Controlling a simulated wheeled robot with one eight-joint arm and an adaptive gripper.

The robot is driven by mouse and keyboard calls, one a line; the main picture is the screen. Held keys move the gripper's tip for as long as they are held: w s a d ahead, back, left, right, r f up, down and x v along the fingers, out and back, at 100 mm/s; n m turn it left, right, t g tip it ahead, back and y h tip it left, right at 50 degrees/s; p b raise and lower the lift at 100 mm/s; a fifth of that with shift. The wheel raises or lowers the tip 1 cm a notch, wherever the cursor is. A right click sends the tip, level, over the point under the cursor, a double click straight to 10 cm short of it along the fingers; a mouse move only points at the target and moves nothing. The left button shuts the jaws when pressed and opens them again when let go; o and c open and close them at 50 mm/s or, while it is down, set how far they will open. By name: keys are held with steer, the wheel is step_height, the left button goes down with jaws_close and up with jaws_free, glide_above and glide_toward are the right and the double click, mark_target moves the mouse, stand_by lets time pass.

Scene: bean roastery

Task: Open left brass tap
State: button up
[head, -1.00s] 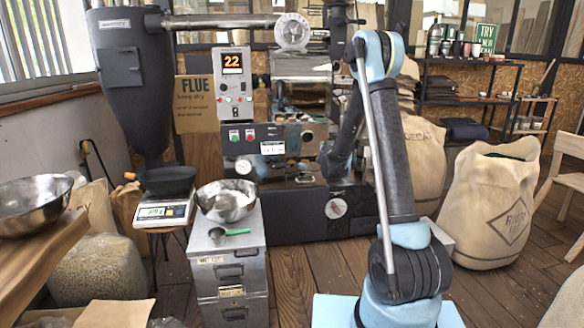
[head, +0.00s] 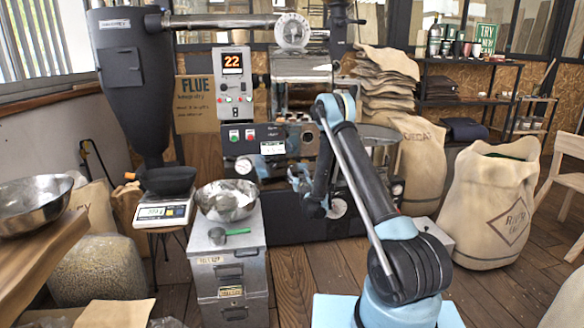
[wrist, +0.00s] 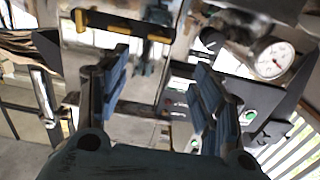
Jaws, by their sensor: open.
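My gripper (wrist: 160,62) is open and empty, its two blue-padded fingers spread apart in the wrist view. In the head view my gripper (head: 300,178) is small and partly merged with the front of the roaster (head: 285,212), below its button panel. A brass-yellow and black bar (wrist: 120,26) crosses the wrist view beyond the fingertips; I cannot tell whether it belongs to a tap. No left brass tap stands out clearly in either view. My arm hides part of the roaster front.
A round gauge (wrist: 272,58) is right of my fingers in the wrist view. A steel cabinet (head: 232,275) with a metal bowl (head: 228,200) stands left of my arm. A large sack (head: 490,205) stands on the right. Some floor between cabinet and arm is clear.

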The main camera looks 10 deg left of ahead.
mark_target(292, 163)
steer(key=x, duration=1.6)
steer(key=shift+w+a, duration=0.1)
steer(key=shift+w, duration=0.3)
